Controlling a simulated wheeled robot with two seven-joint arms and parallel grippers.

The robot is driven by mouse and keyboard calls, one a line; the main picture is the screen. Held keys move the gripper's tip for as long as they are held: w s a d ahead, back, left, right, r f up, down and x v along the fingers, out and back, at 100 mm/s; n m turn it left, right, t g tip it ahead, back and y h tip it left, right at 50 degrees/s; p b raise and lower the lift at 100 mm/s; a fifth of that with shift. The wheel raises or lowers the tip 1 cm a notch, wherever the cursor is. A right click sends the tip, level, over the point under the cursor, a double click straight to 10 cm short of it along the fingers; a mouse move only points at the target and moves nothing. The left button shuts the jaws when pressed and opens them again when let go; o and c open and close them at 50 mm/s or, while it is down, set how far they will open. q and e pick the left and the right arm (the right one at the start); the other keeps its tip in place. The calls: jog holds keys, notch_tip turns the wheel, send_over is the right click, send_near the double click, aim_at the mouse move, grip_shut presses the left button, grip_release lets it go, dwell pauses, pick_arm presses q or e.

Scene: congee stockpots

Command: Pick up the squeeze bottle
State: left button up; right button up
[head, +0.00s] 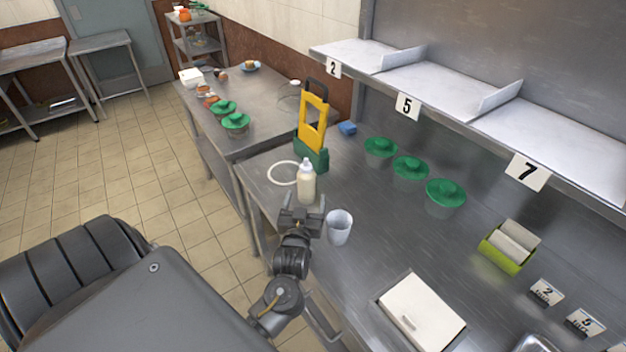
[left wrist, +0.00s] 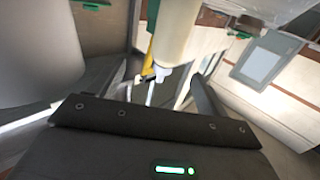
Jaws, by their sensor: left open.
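The squeeze bottle (head: 307,188), cream with a white nozzle, stands upright on the steel counter (head: 370,255). My left gripper (head: 302,210) is open and empty, just on the near side of the bottle's lower part. In the left wrist view the bottle (left wrist: 190,32) shows large at the top centre, ahead of the spread fingers (left wrist: 165,92). I cannot tell whether the fingers touch it. My right gripper is not in view.
A white cup (head: 339,228) stands close to the right of the left gripper. Behind the bottle are a yellow and green holder (head: 313,125) and a white ring (head: 283,173). Green-lidded pots (head: 410,168) line the back. A white box (head: 420,312) lies at the front.

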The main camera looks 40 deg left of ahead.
aim_at(305, 182)
pick_arm(q)
jog(key=x, duration=0.2)
jog(key=p+x, duration=0.1)
jog(key=x, duration=0.1)
jog(key=shift+a, duration=0.6)
jog(key=shift+w+a, duration=0.15)
jog(key=shift+w, duration=0.2)
jog(key=shift+r, duration=0.1)
jog(key=p+x, duration=0.2)
jog(key=x, duration=0.2)
jog(key=shift+w+a, duration=0.15)
jog(key=shift+a, duration=0.2)
jog(key=shift+w+a, duration=0.15)
jog(key=shift+w, duration=0.1)
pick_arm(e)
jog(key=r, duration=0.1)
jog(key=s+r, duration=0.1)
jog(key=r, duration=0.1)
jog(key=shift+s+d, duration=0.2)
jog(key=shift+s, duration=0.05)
pick_arm(q)
jog(key=shift+c, duration=0.2)
jog(key=c, duration=0.7)
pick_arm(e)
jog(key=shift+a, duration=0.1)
